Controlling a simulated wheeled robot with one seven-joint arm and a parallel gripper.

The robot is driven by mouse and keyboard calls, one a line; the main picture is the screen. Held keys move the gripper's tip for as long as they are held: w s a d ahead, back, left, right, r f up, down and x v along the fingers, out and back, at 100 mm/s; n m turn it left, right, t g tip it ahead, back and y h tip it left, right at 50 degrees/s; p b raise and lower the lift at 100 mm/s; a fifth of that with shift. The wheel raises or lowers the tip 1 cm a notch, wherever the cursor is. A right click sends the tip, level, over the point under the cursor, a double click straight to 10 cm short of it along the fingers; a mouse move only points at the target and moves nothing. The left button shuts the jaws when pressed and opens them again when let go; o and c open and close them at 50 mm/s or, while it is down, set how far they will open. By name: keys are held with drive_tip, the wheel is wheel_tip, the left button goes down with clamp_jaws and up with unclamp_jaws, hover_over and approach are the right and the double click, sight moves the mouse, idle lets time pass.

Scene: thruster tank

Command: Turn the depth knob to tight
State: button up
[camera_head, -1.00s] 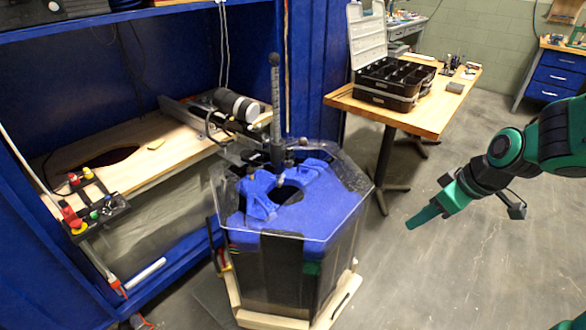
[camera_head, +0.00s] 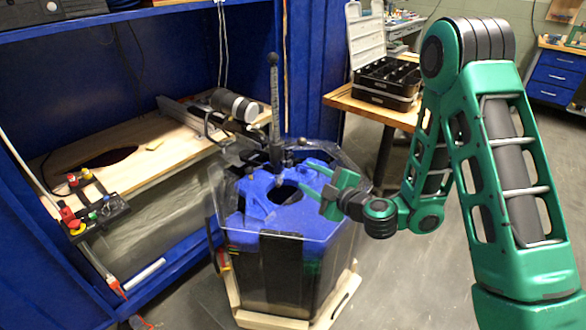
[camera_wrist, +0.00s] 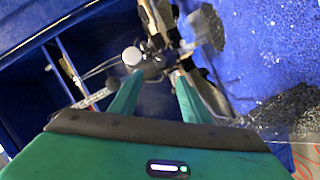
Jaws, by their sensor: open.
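The clear-walled tank (camera_head: 262,275) with a blue top insert stands in the middle of the head view. A marked vertical rod (camera_head: 275,100) with a black ball on top rises from a dark clamp at its back edge. My gripper (camera_head: 322,186) is open and empty over the tank's right side, apart from the knob. In the wrist view my gripper (camera_wrist: 158,75) points at the clamp area, where a pale round end (camera_wrist: 132,56) shows near the left fingertip.
A wooden bench (camera_head: 150,135) in a blue frame is at left, with a control box (camera_head: 92,210) of coloured knobs. A wooden table (camera_head: 350,100) with a black open case (camera_head: 385,80) stands behind my arm. Grey floor is clear at lower right.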

sight(290, 165)
drive_tip(key=shift+w+f, duration=0.2)
drive_tip(key=shift+f, duration=0.05)
drive_tip(key=shift+x, duration=5.2)
drive_tip(key=shift+w+d, duration=0.1)
drive_tip(key=shift+d, duration=0.05)
drive_tip(key=c, duration=1)
